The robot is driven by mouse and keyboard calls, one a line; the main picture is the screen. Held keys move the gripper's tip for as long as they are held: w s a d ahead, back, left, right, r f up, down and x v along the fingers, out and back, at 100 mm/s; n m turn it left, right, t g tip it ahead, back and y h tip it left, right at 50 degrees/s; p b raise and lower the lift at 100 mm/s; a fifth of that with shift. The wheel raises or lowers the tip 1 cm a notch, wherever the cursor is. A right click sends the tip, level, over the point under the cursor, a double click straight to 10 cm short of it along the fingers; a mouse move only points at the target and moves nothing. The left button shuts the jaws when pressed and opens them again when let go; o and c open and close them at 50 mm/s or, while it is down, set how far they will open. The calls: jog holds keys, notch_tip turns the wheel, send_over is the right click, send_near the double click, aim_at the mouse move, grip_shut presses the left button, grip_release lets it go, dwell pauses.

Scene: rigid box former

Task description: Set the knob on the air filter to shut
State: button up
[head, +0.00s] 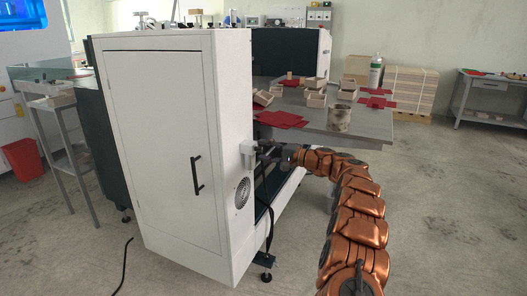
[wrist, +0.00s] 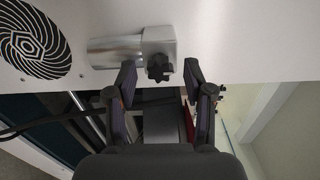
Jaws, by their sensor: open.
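The air filter (wrist: 128,48) is a small grey metal unit on the white cabinet's side panel, with a squarish block at one end and a cylinder at the other. Its dark lobed knob (wrist: 158,68) is on the block in the wrist view. My gripper (wrist: 160,72) is open, with one finger on each side of the knob; I cannot tell whether either touches it. In the head view the air filter (head: 248,149) shows small on the cabinet's side, with my gripper (head: 262,150) close against it. The knob's marking is not readable.
The white cabinet (head: 165,150) has a closed door with a black handle. A round fan grille (head: 242,192) is below the filter. A grey table (head: 350,125) with red sheets and small boxes stands behind my arm. Floor at the right is clear.

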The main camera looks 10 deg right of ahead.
jog(key=v, duration=1.1)
jog(key=shift+s+d, duration=0.1)
jog(key=s+a+r+n+g, duration=0.25)
jog(key=s+a, duration=0.35)
jog(key=a, duration=0.3)
jog(key=s+a+r+n+g, duration=0.1)
jog(key=s+a+g, duration=0.4)
jog(key=a, duration=0.4)
jog(key=s+a+f+n+g+h, duration=0.15)
jog(key=s+a, duration=0.25)
jog(key=s, duration=0.5)
jog(key=s+a+f+n+g+h, duration=0.15)
jog(key=s+a, duration=0.25)
jog(key=s, duration=0.5)
jog(key=s+d+f+g+h, duration=0.1)
jog(key=s+d+f+h, duration=0.15)
jog(key=s, duration=0.45)
jog(key=s+d+f+g+h, duration=0.1)
jog(key=s+f+h, duration=0.15)
jog(key=s, duration=0.55)
jog(key=s+d+f+h, duration=0.4)
jog(key=s+d+h, duration=0.3)
jog(key=s+d, duration=0.75)
notch_tip(320, 180, up, 21)
jog(key=s+a+p, duration=0.1)
jog(key=a+p, duration=0.1)
jog(key=p, duration=1.8)
jog(key=shift+s+f+n, duration=0.2)
jog(key=shift+s+n, duration=0.1)
jog(key=shift+n, duration=0.15)
